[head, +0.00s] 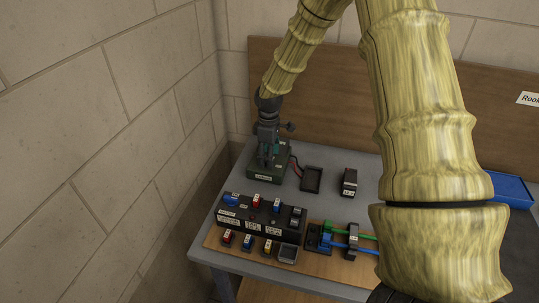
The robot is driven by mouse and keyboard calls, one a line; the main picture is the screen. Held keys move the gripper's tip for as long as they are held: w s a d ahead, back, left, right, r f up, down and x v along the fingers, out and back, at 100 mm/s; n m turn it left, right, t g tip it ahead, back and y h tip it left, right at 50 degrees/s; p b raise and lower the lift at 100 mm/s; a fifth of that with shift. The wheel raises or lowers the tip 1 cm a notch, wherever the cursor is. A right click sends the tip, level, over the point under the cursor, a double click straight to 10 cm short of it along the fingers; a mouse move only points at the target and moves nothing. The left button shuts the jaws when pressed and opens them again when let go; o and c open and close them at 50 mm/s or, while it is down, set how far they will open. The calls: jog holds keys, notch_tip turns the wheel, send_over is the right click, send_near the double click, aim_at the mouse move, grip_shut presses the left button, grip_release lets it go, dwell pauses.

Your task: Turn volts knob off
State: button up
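My gripper (267,155) points down at the left rear of the table, over a dark green box (262,178). Its fingers are small, dark and hard to part from the box top, so I cannot tell whether they are open or touch anything. The green box has a pale label on its front, too small to read. No knob marked volts can be made out; if it is on the green box, my gripper hides it. A black panel (235,221) in front carries blue, red and grey parts with small labels.
Red leads run from the green box towards a dark tray (312,179). A black block (349,182) stands to the right. Small coloured pieces, a grey tray (287,253) and green cables (367,237) lie in front. A brick wall is close on the left. My arm hides the table's right middle.

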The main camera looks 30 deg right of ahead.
jog(key=shift+f, duration=0.4)
jog(key=shift+c, duration=0.4)
jog(key=c, duration=0.9)
jog(key=shift+d, duration=0.1)
jog(key=shift+c, duration=0.2)
